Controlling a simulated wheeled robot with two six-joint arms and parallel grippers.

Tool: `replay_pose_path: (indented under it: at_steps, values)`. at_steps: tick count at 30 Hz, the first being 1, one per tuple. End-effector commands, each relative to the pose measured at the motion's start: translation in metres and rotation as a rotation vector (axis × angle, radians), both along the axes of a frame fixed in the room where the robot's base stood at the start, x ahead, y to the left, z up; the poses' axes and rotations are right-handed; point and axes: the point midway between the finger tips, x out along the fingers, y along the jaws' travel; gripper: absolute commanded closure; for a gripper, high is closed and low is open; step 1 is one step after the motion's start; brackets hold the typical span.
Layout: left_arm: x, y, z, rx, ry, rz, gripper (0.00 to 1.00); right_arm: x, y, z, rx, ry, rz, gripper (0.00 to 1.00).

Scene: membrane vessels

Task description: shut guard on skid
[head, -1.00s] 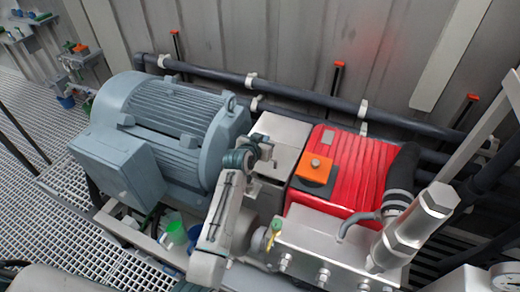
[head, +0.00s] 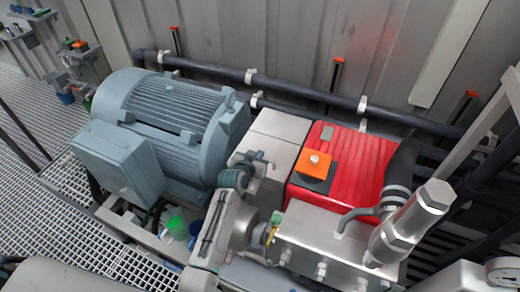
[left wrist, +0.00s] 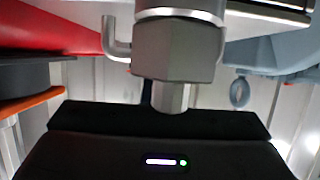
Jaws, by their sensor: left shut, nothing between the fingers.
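The guard (head: 283,124) is a bare-metal box cover on the skid, between the grey-blue motor (head: 160,120) and the red pump housing (head: 345,165). Its upper face is visible; its lower front is partly hidden by my left arm. My left gripper (head: 257,160) is at the guard's near side, shut and empty. I cannot tell whether it touches the guard. In the left wrist view, a hexagonal metal part with a bent rod fills the middle, with a metal plate edge above it. My right gripper is not in view.
A metal block with a thick cylinder (head: 410,222) stands at the right. Dark pipes (head: 300,92) run along the back wall. A green cup (head: 176,227) is beside my left arm. Grating floor lies at the left.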

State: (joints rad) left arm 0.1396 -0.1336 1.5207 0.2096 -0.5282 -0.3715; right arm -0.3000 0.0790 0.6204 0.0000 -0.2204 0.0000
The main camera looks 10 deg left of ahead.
Motion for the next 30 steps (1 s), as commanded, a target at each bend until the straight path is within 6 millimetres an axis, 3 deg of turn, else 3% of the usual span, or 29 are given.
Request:
replay_pose_path:
  at_steps: [11, 14, 19, 21, 30]
  values:
    - [-0.002, 0.000, -0.004, 0.003, 0.015, -0.002, 1.00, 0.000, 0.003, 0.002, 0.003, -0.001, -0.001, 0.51]
    - [0.002, 0.001, 0.006, 0.003, 0.013, 0.000, 1.00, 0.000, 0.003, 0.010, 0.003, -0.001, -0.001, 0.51]
    - [0.020, 0.005, 0.040, 0.006, 0.002, 0.004, 1.00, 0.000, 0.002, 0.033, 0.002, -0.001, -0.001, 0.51]
    - [0.005, 0.007, 0.030, 0.004, 0.003, 0.005, 1.00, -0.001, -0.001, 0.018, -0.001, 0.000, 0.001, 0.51]
    - [-0.046, 0.017, 0.047, 0.002, 0.000, 0.006, 1.00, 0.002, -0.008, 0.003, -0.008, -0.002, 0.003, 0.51]
